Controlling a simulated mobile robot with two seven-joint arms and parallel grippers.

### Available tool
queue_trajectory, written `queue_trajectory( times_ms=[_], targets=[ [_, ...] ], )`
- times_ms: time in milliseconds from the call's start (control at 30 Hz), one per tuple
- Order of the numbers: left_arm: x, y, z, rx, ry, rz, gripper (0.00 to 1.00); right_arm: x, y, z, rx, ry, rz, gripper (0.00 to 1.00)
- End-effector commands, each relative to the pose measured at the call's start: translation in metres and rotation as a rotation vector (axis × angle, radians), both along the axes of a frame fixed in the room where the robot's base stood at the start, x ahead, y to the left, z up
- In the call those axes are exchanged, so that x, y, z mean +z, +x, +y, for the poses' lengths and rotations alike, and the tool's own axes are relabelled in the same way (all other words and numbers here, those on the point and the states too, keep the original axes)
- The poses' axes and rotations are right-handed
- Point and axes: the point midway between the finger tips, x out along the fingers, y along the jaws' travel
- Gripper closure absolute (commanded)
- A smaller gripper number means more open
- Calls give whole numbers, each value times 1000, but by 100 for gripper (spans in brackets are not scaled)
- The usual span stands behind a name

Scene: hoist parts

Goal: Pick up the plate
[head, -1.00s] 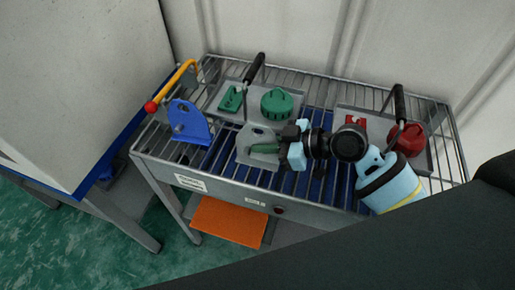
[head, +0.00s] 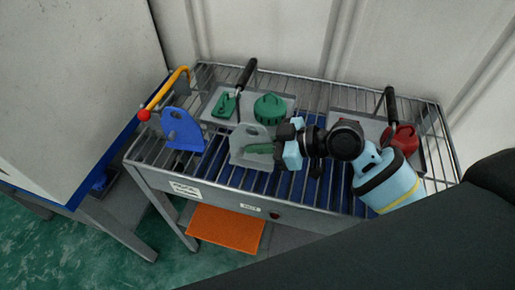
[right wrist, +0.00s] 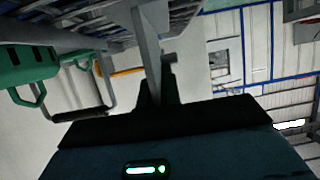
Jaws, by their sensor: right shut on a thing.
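The grey plate (head: 247,138), with a hole near its top and a bent lower part, is at the middle of the wire rack. My right gripper (head: 283,145) comes in from the right and is shut on it. In the right wrist view the plate (right wrist: 150,40) is seen nearly edge-on, rising from between the dark fingers (right wrist: 158,95). Any gap under the plate is hard to judge. My left gripper is not in view.
A blue bracket (head: 183,128) stands to the left, by a yellow handle with a red knob (head: 144,115). Behind is a tray (head: 215,104) with green parts (head: 270,107); a second tray on the right holds a red part (head: 404,138). An orange panel (head: 226,229) is below.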

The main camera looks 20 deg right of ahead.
Motion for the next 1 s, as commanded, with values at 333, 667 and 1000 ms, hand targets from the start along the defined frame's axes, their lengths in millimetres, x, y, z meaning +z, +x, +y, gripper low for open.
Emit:
queue_trajectory(
  times_ms=[333,667,1000],
  targets=[
    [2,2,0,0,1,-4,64,22,-21,19,3,5,-7,100],
    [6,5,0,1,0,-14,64,30,-75,65,4,9,-8,100],
    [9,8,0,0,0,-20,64,34,-114,98,1,8,-7,100]
  ],
)
